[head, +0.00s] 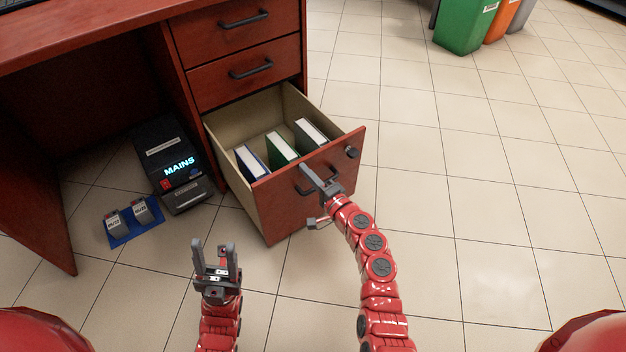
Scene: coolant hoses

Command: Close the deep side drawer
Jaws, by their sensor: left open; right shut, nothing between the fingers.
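The deep side drawer (278,228) is the lowest in the reddish-brown desk and stands pulled well out. Its front has a dark bar handle, partly hidden by my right gripper, and a dark round knob at the upper right. Three books stand inside: a blue one (252,163), a green one (282,148) and a grey one (310,132). My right gripper (308,174) is shut and empty, with its fingers at the handle on the drawer front; I cannot tell whether they touch it. My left gripper (212,247) is open and empty, in front of the drawer and to its left.
Two shut drawers (222,45) sit above. A black box marked MAINS (165,150) stands under the desk, left of the open drawer. Two small grey items lie on a blue mat (122,241). Green (463,30) and orange bins stand at the back right. The tiled floor at right is clear.

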